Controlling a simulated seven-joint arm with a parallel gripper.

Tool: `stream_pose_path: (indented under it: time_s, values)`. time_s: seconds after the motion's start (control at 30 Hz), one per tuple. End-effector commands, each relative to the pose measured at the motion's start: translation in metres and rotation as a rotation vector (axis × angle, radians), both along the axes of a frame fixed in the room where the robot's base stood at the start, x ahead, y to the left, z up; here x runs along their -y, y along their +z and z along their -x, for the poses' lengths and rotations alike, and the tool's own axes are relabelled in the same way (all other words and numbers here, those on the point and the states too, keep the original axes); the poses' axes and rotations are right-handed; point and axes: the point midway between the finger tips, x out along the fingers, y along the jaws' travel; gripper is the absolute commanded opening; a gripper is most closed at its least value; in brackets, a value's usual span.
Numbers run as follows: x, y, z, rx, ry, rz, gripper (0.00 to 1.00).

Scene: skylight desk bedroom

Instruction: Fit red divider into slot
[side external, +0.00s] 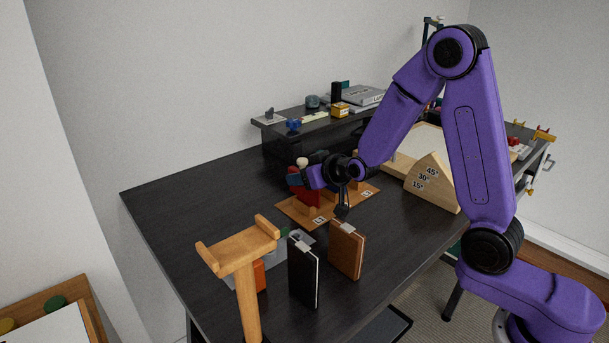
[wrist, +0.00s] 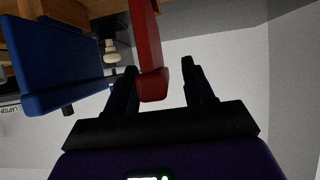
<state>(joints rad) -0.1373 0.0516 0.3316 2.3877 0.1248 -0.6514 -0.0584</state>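In the wrist view the red divider (wrist: 151,45) stands between the two fingers of my gripper (wrist: 158,72). The fingers are apart, with a clear gap between the divider and the right finger, so my gripper is open around it. A blue panel (wrist: 60,62) is close by on the left. In the side view my gripper (side external: 299,176) is at the wooden base (side external: 292,211), over its left part. The red divider (side external: 297,192) shows partly beneath the gripper. Its lower edge and any slot are hidden, so I cannot tell how it is seated.
A black binder (side external: 303,272) and a brown binder (side external: 346,250) stand in front of the base. A wooden T-shaped stand (side external: 238,255) is at front left, a wooden angle block (side external: 432,182) at right, and a shelf (side external: 300,130) behind. The left desk area is clear.

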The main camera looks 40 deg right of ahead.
Motion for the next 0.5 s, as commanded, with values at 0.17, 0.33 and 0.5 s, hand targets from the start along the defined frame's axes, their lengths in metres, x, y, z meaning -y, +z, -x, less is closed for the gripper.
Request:
stream_pose_path:
  time_s: [0.17,0.33,0.5]
  values:
    - [0.000,0.002,0.003,0.001,0.000,0.000,0.53]
    - [0.000,0.010,0.017,0.002,0.000,0.000,0.53]
    - [0.000,0.022,0.037,0.002,-0.001,0.000,0.53]
